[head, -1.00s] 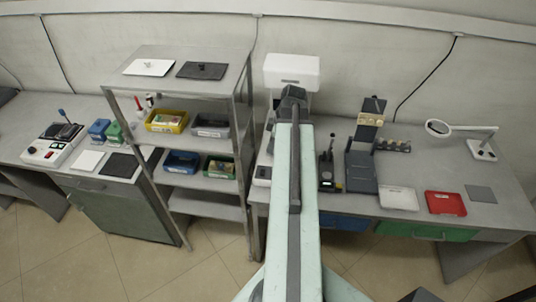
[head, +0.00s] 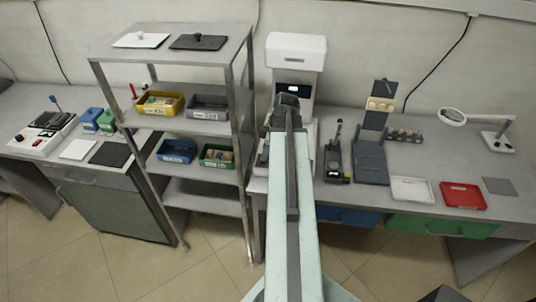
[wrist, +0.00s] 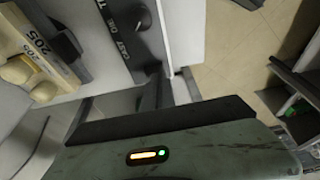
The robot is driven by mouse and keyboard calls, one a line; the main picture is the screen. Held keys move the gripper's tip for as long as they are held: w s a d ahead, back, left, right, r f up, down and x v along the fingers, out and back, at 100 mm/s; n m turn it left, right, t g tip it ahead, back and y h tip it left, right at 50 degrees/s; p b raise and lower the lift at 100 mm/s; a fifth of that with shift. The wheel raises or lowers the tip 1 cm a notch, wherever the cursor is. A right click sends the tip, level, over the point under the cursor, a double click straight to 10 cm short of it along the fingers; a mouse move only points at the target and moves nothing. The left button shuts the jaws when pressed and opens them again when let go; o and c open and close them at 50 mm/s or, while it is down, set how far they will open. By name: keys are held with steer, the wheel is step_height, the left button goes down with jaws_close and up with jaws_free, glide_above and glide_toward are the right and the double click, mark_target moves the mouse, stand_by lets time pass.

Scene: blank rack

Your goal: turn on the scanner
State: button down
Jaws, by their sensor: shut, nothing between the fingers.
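A tall white machine (head: 296,50), which looks like the scanner, stands on the right bench behind my arm. A small lit display (head: 292,88) shows on its dark front below the head. My gripper (head: 286,101) is shut and empty in front of the machine, just below that display. My arm hides part of the machine's base.
A dark lever device (head: 337,160), a dark stand (head: 370,160), a white tray (head: 411,190), a red tray (head: 463,195) and a magnifier lamp (head: 453,117) stand to the right. A grey shelf rack (head: 205,90) with coloured bins stands close on the left.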

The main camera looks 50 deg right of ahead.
steer(key=shift+f, duration=0.7)
steer(key=shift+a+f+b, duration=0.1)
steer(key=shift+f+b, duration=0.2)
steer(key=shift+b, duration=0.15)
steer(key=shift+s+a, duration=0.15)
steer(key=shift+s, duration=0.15)
steer(key=shift+w+d+r, duration=0.15)
steer(key=shift+w+d, duration=0.3)
steer(key=shift+d, duration=0.35)
